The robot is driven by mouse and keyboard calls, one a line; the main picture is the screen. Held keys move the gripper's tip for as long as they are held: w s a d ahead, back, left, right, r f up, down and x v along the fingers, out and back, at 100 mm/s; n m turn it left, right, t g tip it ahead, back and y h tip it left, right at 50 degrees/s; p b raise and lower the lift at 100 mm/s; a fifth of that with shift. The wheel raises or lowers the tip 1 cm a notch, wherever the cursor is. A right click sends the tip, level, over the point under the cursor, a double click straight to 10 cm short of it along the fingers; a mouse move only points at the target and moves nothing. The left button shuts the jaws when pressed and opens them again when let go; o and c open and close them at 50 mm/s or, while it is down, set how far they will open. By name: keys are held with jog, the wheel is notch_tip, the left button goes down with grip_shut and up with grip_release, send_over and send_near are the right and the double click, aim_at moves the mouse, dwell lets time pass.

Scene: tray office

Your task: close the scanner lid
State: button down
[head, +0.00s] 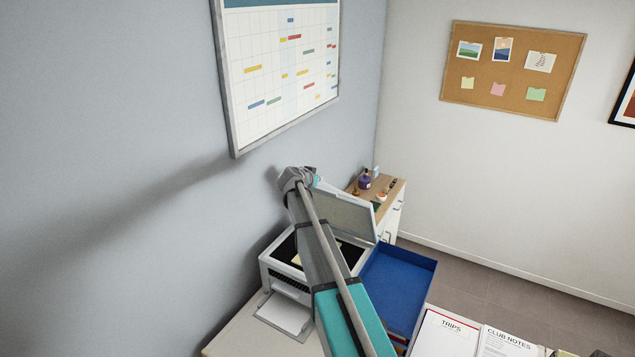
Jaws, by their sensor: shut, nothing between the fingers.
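The scanner (272,275) is a light grey machine on the desk against the left wall. Its lid (352,212) is open, raised and tilted up on the far right side of the body. The dark scanning bed (286,248) is uncovered, with a small pale yellow item (296,260) on it beside my arm. My arm crosses in front of the scanner and hides the middle of the bed and part of the lid. Its far end is just left of the lid's upper edge. My gripper's fingers do not show; the arm hides that area.
A blue tray (405,285) lies right of the scanner. White paper (284,314) sits in the scanner's front tray. Papers marked TRIPS (447,335) and CLUB NOTES (508,343) lie at lower right. A wooden-topped cabinet (394,190) with small items stands behind. A wall planner (285,70) hangs above.

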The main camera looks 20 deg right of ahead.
aim_at(323, 189)
jog(key=b+x, duration=0.3)
jog(key=x, duration=0.5)
jog(key=shift+f, duration=0.15)
jog(key=shift+s+a+f+b, duration=0.25)
jog(key=shift+s+a+b, duration=0.15)
jog(key=shift+a, duration=0.2)
jog(key=shift+s+a+f+b, duration=0.25)
jog(key=shift+s+a+b, duration=0.05)
jog(key=shift+s+a, duration=0.3)
jog(key=shift+s+a+f, duration=0.15)
jog(key=shift+a+f, duration=0.05)
jog(key=shift+a, duration=0.1)
